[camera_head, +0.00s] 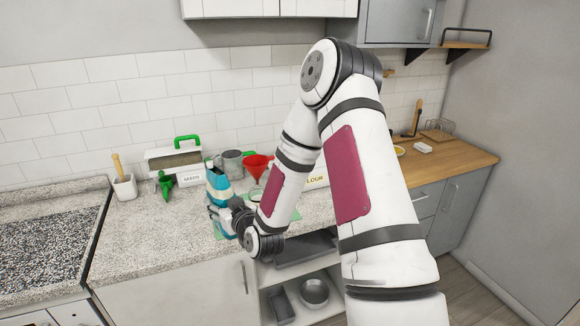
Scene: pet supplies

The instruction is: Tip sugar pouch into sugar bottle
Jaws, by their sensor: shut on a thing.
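My gripper (218,212) is small and dark at the counter's front, partly hidden by my own wrist. It is shut on a blue-and-white packet (219,186), which looks like the sugar pouch and stands roughly upright above the counter. A teal and white shape (224,227) shows just below the gripper; I cannot tell whether it is part of the pouch or a separate thing. A red funnel (256,167) is to the right, behind my forearm. I cannot make out the sugar bottle; my arm covers much of that area.
A seeds box (189,180), a green scoop (166,186), a grey can (232,164) and a white pot (124,187) stand along the back of the speckled counter (140,235). A flour box (316,178) is partly behind my arm. The counter's front left is clear.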

